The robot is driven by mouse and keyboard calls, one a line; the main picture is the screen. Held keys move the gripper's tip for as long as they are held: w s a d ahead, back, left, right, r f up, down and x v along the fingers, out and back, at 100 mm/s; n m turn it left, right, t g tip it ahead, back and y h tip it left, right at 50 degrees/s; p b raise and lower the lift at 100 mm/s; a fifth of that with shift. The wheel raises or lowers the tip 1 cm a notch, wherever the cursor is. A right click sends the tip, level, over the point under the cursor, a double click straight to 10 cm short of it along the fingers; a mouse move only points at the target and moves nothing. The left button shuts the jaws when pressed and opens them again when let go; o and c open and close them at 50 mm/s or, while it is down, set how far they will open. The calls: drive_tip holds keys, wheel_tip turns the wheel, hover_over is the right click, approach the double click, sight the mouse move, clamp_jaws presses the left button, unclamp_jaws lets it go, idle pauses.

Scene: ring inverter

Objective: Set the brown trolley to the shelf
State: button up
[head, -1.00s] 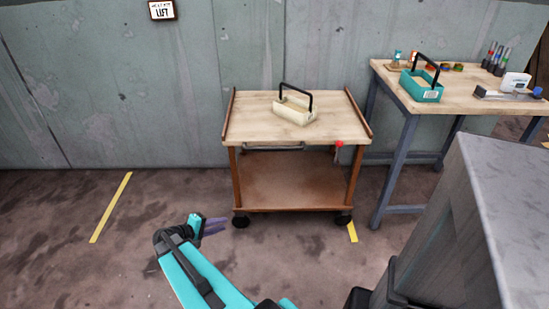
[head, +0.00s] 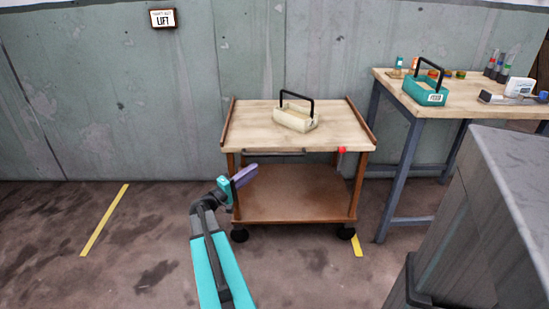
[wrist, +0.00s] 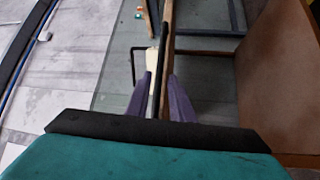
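The brown trolley (head: 290,197) stands on black wheels against the wall side of the floor, with a pale wooden top, a lower brown board and a thin bar under the top's front edge. A red knob (head: 341,150) is at its front right. A cream tote (head: 296,118) with a black handle sits on top. My gripper (head: 245,175) is at the trolley's front left leg, below the top. In the wrist view my purple fingers (wrist: 162,95) are apart, with a narrow brown trolley edge (wrist: 168,35) seen between and beyond them. Contact cannot be told. No shelf is clearly seen.
A workbench (head: 455,105) on the right holds a teal tote (head: 424,94) and several tools. A grey cabinet (head: 490,210) fills the near right. Yellow floor strips lie left (head: 104,220) and right (head: 357,246). Floor at left is clear.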

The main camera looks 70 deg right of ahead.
sight(275, 155)
drive_tip(key=x, duration=1.3)
drive_tip(key=shift+s+d+b, duration=0.2)
drive_tip(key=shift+d+b, duration=0.1)
drive_tip(key=shift+d, duration=0.1)
clamp_jaws()
drive_tip(key=shift+w+a+f, duration=0.1)
drive_tip(key=shift+a, duration=0.3)
drive_tip(key=shift+d, duration=0.35)
